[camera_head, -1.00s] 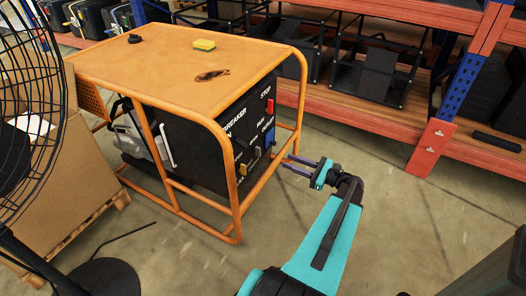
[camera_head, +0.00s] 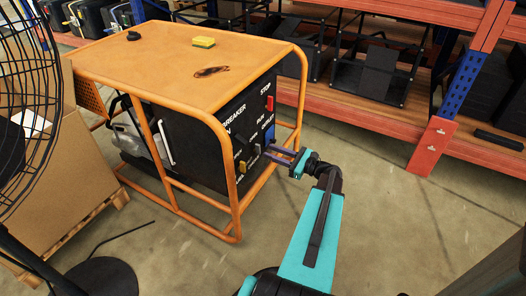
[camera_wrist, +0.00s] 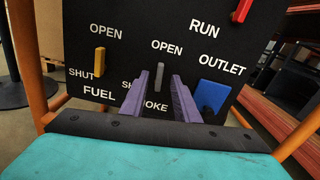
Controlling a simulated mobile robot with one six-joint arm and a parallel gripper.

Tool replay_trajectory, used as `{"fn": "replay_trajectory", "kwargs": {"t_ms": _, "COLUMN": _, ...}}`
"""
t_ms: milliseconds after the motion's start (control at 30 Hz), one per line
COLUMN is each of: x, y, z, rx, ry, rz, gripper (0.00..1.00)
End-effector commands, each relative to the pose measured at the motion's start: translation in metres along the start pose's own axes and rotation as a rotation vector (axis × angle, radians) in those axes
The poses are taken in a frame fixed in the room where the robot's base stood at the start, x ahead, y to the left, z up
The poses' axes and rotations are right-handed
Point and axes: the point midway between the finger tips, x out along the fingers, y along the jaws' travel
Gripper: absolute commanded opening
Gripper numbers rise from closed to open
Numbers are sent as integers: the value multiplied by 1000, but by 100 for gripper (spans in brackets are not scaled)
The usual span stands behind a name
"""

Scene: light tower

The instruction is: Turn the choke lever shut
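The choke lever (camera_wrist: 159,76) is a small grey lever on the black generator panel (camera_wrist: 115,15). It stands upright, pointing up toward the word OPEN. My gripper (camera_wrist: 160,80) has two purple fingers, spread open, with the lever showing between their tips. I cannot tell whether either finger touches it. The left finger partly hides the SHUT and CHOKE labels. In the head view, my gripper (camera_head: 268,152) reaches the panel's front from the right, with its tips at the lower controls.
The yellow fuel lever (camera_wrist: 99,62) is left of the choke lever, and the blue outlet (camera_wrist: 210,97) is right of it. The red stop control (camera_wrist: 242,10) is above. The generator's orange tube frame (camera_head: 232,190) surrounds the panel. A fan (camera_head: 25,100) stands at the left; open floor lies right.

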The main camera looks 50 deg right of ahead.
Motion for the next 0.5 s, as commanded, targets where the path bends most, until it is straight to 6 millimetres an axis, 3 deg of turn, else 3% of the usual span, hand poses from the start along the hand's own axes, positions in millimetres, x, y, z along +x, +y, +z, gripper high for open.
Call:
{"fn": "replay_trajectory", "kwargs": {"t_ms": 200, "x": 29, "y": 0, "z": -1, "rx": 0, "ry": 0, "rz": 2, "gripper": 28}}
{"fn": "replay_trajectory", "kwargs": {"t_ms": 500, "x": 48, "y": 0, "z": -1, "rx": 0, "ry": 0, "rz": -1, "gripper": 28}}
